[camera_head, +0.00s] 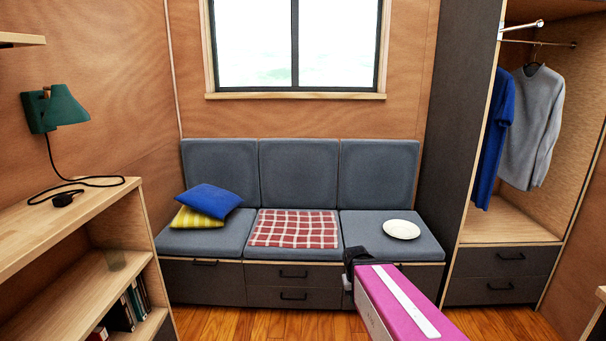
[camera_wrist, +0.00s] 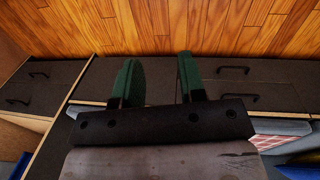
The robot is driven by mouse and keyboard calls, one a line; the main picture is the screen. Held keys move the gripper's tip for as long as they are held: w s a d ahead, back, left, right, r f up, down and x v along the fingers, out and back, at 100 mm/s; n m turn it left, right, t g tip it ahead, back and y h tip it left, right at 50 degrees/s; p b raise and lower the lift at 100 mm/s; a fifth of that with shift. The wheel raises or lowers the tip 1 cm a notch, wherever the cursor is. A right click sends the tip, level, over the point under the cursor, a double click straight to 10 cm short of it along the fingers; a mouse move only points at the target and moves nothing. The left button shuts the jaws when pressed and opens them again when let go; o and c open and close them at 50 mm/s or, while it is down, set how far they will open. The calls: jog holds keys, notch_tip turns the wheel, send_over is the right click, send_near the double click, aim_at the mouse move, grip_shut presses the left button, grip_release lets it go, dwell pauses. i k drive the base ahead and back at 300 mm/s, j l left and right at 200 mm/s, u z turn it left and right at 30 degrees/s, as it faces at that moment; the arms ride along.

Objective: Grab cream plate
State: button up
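The cream plate (camera_head: 401,229) lies flat on the right seat cushion of the grey sofa (camera_head: 378,241) in the head view. My gripper (camera_head: 350,268) is at the end of my magenta arm, in front of that cushion's front edge and to the left of the plate in the picture. In the wrist view my gripper (camera_wrist: 157,76) has its two green fingers spread apart with nothing between them. The plate is not visible in the wrist view.
A red checked blanket (camera_head: 294,228) covers the middle seat, and blue (camera_head: 208,200) and yellow (camera_head: 197,217) pillows lie on the left one. Drawers (camera_head: 293,285) sit under the seats. A dark wardrobe side (camera_head: 455,120) rises right of the sofa. A wooden shelf (camera_head: 60,225) stands at left.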

aim_at(396, 229)
jog(key=i+l, duration=0.1)
jog(key=l, duration=0.3)
jog(key=i+l, duration=0.1)
jog(key=l, duration=0.3)
jog(key=i+l, duration=0.1)
jog(key=l, duration=0.25)
jog(key=i+l, duration=0.1)
jog(key=l, duration=0.3)
jog(key=z, duration=0.05)
